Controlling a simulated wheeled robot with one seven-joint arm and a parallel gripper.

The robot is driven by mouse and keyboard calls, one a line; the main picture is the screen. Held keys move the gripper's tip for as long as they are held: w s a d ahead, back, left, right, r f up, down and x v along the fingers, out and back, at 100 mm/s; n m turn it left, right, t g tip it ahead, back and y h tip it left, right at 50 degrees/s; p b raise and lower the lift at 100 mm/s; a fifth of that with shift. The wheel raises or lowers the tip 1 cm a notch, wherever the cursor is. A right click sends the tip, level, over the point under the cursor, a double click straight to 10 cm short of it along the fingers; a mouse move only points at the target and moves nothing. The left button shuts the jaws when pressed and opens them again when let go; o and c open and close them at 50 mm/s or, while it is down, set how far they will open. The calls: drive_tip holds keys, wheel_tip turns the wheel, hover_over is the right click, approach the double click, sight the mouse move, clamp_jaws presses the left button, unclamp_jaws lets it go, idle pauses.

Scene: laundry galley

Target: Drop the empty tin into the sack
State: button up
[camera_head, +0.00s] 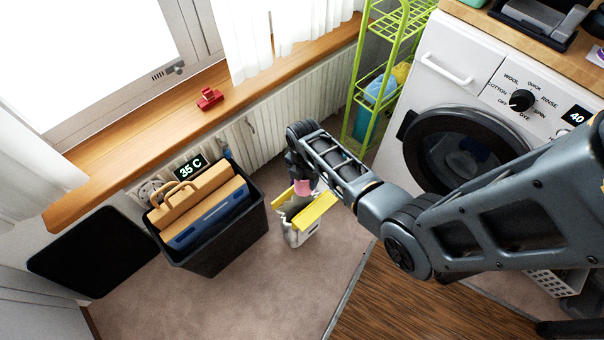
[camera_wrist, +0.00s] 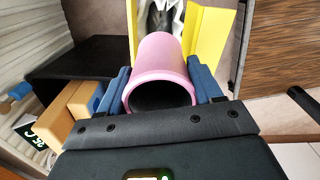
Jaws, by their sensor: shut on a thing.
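A pink, hollow cylinder, the tin (camera_wrist: 163,62), sits between the two blue fingers of my gripper (camera_wrist: 163,88) in the wrist view. Its near end is open and dark inside. In the head view a small part of the tin (camera_head: 304,187) shows below my gripper (camera_head: 302,172). The white sack (camera_head: 297,236) with yellow rim flaps (camera_head: 316,211) stands on the floor just below the tin. In the wrist view the sack's open white mouth (camera_wrist: 172,10) and yellow flap (camera_wrist: 210,45) lie beyond the tin. The tin's far end hides part of the mouth.
A black bin (camera_head: 222,240) holding brown and blue folders stands left of the sack. A green wire rack (camera_head: 362,97) and a white washing machine (camera_head: 440,75) are behind and right. A radiator (camera_head: 252,128) runs under the wooden sill. Carpet in front is clear.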

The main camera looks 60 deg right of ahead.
drive_tip(key=shift+f+b, duration=1.95)
drive_tip(key=shift+f, duration=0.35)
drive_tip(key=o, duration=1.1)
wheel_tip(320, 180, up, 8)
drive_tip(key=shift+f+p, duration=0.1)
drive_tip(key=shift+p, duration=1)
